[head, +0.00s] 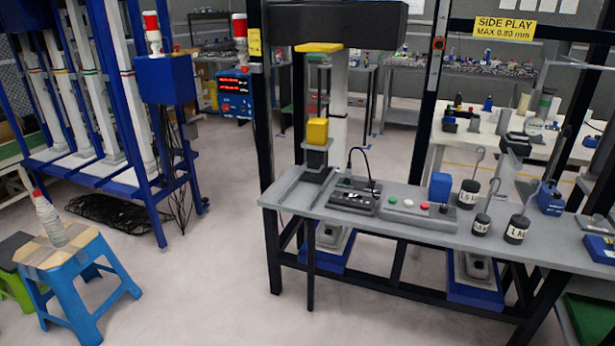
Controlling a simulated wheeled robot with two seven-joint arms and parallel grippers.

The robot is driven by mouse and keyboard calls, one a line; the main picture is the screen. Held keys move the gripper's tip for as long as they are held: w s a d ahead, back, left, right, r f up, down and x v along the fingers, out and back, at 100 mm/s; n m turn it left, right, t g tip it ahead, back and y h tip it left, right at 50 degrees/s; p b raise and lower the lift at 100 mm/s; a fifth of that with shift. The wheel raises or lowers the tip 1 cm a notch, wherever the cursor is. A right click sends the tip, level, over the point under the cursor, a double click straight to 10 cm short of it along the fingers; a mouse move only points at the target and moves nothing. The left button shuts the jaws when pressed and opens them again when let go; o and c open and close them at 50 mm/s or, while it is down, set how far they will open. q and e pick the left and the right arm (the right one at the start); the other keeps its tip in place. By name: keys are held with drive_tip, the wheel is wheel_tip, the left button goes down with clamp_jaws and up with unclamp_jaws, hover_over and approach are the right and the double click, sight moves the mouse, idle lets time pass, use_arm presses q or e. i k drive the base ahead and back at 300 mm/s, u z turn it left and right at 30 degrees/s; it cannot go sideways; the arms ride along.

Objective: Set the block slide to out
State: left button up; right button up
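On the grey bench (420,228), a yellow block (317,131) sits on a dark block (316,158) at the left end. This looks like the block slide. It stands toward the back of a grey base (308,187) with side rails, whose front part is bare. Above it is an upright frame with a yellow plate (319,47) on top, under a black crossbeam (336,24). The exact travel position of the slide is hard to tell. Neither of my grippers shows in the head view.
A button panel (420,208) and black control box (354,197) stand right of the slide. Beyond are a blue block (440,187) and black hooked weights (517,229). A blue stool (75,285) with a bottle (49,218) stands left. Open floor lies before the bench.

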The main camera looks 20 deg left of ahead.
sight(316, 161)
drive_tip(key=k, duration=0.35)
drive_tip(key=u, duration=1.15)
drive_tip(key=i, duration=0.8)
drive_tip(key=z, duration=0.25)
